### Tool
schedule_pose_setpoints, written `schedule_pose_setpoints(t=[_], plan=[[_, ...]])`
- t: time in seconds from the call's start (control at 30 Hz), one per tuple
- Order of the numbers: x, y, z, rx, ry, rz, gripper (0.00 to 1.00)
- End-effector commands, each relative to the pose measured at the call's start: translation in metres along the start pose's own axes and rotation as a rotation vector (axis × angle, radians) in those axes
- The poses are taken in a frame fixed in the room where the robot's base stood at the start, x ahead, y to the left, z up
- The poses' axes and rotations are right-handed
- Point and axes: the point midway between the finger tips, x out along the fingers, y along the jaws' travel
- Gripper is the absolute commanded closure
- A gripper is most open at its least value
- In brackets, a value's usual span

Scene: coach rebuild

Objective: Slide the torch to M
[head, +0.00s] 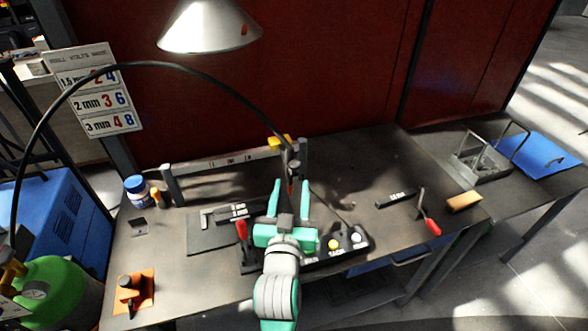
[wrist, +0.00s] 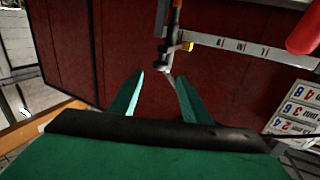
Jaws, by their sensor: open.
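The torch (head: 291,168) is a dark, upright body with a black cable arching away to the left. It stands at the right end of a pale rail (head: 190,166), beside a yellow part (head: 280,141). My gripper (head: 291,184) is open, with green fingers pointing toward the torch. In the wrist view the torch (wrist: 172,38) appears just beyond and between the open fingertips (wrist: 160,76). I see no clear contact. The rail (wrist: 225,43) runs off to the right there.
A red-handled tool (head: 242,230) and a black button box (head: 345,241) stand close to my arm. A white lamp (head: 210,28) hangs above. A blue-capped bottle (head: 137,190) is at the left. A sign with numbers (head: 95,100) hangs behind.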

Motion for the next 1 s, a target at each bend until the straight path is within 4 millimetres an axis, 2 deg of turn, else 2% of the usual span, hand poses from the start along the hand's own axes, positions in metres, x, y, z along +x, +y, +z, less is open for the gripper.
schedule_pose_setpoints(t=[0.2,0.4,0.6,0.87,0.97,1.0], plan=[[0.041,0.0,0.0,0.0,0.0,0.0,0.57],[0.067,0.0,0.0,0.001,0.0,0.0,0.57],[0.078,0.0,0.0,0.001,0.0,0.0,0.57],[0.079,0.0,0.0,0.001,0.0,0.0,0.57],[0.079,0.0,0.0,0.001,0.0,0.0,0.76],[0.079,0.0,0.001,0.001,0.0,0.0,0.85]])
